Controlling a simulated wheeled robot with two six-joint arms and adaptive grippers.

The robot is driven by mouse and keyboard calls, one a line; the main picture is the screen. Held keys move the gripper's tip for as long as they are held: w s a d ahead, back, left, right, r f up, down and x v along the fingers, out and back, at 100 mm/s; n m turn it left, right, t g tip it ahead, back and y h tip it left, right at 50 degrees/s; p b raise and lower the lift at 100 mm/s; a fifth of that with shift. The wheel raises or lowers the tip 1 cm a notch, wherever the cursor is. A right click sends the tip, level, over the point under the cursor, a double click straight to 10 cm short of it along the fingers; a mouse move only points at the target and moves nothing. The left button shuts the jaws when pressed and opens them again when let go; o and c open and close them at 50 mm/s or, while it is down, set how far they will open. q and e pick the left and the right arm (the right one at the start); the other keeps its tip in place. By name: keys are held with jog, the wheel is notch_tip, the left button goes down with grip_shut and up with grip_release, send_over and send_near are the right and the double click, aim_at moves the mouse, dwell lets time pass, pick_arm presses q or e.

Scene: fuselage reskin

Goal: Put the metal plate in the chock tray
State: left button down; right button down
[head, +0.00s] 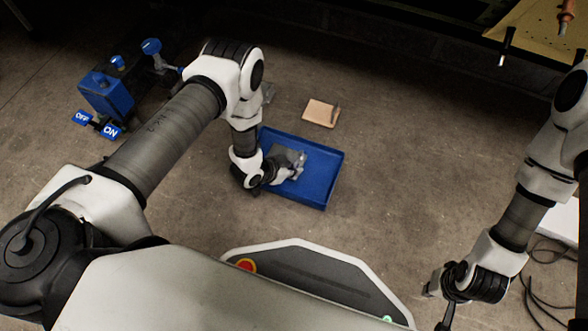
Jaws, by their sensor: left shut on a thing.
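The blue chock tray (325,176) lies on the floor near the middle of the head view. My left gripper (296,170) is over the tray and shut on the grey metal plate (284,153). The plate appears within the tray's outline, partly hidden by the gripper. I cannot tell whether it touches the tray bottom. My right gripper (436,303) is low at the right, away from the tray, and its fingers are too unclear to tell if they are open.
A tan wooden block (321,113) with a small dark part lies behind the tray. A blue device with ON and OFF labels (106,94) stands at the left. Dark cables (535,295) and a white object (562,222) are at the right. Bare floor lies right of the tray.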

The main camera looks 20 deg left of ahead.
pick_arm(q)
jog(key=shift+f, duration=0.1)
jog(key=c, duration=1.2)
grip_release()
jog(key=shift+c, duration=0.2)
jog(key=s+a+r+n+g+y+p, duration=0.35)
jog(key=s+r, duration=0.55)
jog(key=s, duration=0.4)
jog(key=s+a+r+n+g+y+p, duration=0.25)
jog(key=s+a+r+n+g, duration=0.2)
jog(key=s+r, duration=0.6)
notch_tip(320, 180, up, 38)
jog(key=s+h+p, duration=0.1)
jog(key=p, duration=3.9)
jog(key=shift+s+a+r+t, duration=0.2)
jog(key=shift+s+a+t, duration=0.1)
jog(key=shift+t, duration=0.1)
